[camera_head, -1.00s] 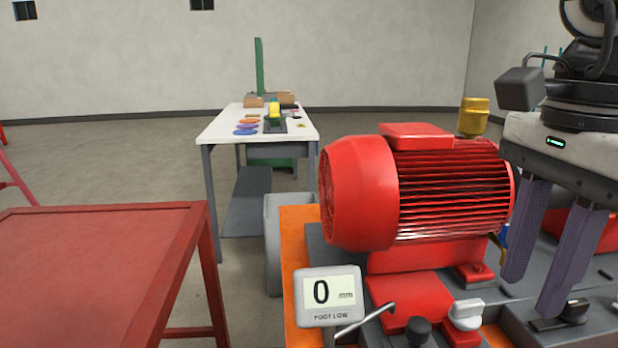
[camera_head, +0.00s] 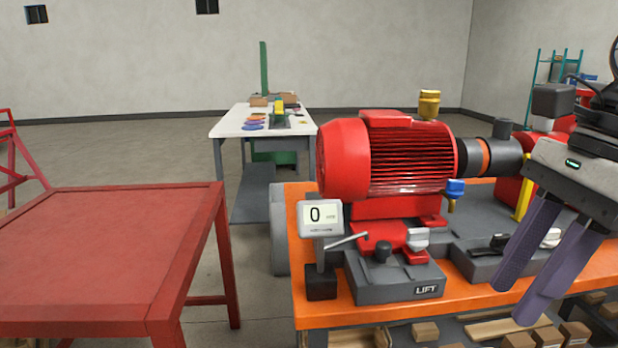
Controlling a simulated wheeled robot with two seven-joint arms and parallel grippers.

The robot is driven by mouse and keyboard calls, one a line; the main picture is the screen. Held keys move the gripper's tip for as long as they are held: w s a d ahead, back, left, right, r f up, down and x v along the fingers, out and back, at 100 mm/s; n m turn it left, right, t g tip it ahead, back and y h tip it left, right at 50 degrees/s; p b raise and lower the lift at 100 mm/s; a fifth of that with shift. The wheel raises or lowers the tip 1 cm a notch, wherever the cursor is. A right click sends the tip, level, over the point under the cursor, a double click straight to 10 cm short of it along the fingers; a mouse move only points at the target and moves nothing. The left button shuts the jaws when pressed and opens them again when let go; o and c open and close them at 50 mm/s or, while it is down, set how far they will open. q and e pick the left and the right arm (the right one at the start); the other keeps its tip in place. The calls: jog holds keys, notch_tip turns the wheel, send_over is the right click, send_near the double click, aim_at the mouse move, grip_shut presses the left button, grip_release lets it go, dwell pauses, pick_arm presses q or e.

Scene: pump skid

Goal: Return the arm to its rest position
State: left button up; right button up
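My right gripper (camera_head: 518,300) is at the right side of the head view, in front of the orange bench. Its two purple-grey fingers point down and left with a gap between them, and nothing shows between them. The red motor (camera_head: 385,158) stands on the bench to its left, apart from the gripper. The display (camera_head: 320,218) in front of the motor reads 0. A grey block marked LIFT (camera_head: 395,283) sits below the motor's near side. My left gripper does not show.
The orange bench (camera_head: 470,292) has a shelf with several small boxes below. A red table (camera_head: 90,250) stands at the left. A white table (camera_head: 235,122) with several small items stands behind. Floor (camera_head: 100,160) is clear between the red table and the back wall.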

jog(key=w+d+f+m+t+y+p, duration=0.2)
jog(key=w+d+f+m+t+y, duration=0.55)
jog(key=m, duration=0.75)
jog(key=s+d+f+m+t+h, duration=0.1)
jog(key=d+f+m+t+h, duration=0.15)
jog(key=f+m, duration=0.55)
jog(key=d+f+m+t+h, duration=0.15)
jog(key=f+m+t, duration=0.25)
jog(key=f+m, duration=0.45)
jog(key=s+a+f+m+g+h+p, duration=0.1)
jog(key=s+a+f+m+h, duration=0.2)
jog(key=f+m, duration=0.35)
jog(key=s+a+f+m+h+p, duration=0.1)
jog(key=s+a+f+m+h, duration=0.1)
jog(key=s+f+m, duration=0.4)
jog(key=s+a+f+m+g, duration=0.2)
jog(key=s+a+f+m, duration=0.1)
jog(key=a, duration=0.4)
jog(key=s+a+f+m+g, duration=0.2)
jog(key=s+a+f+m, duration=0.1)
jog(key=a+f, duration=0.3)
jog(key=shift+s+a+m+g+y, duration=0.3)
jog(key=shift+s+a+y, duration=0.05)
jog(key=shift+s+a, duration=0.5)
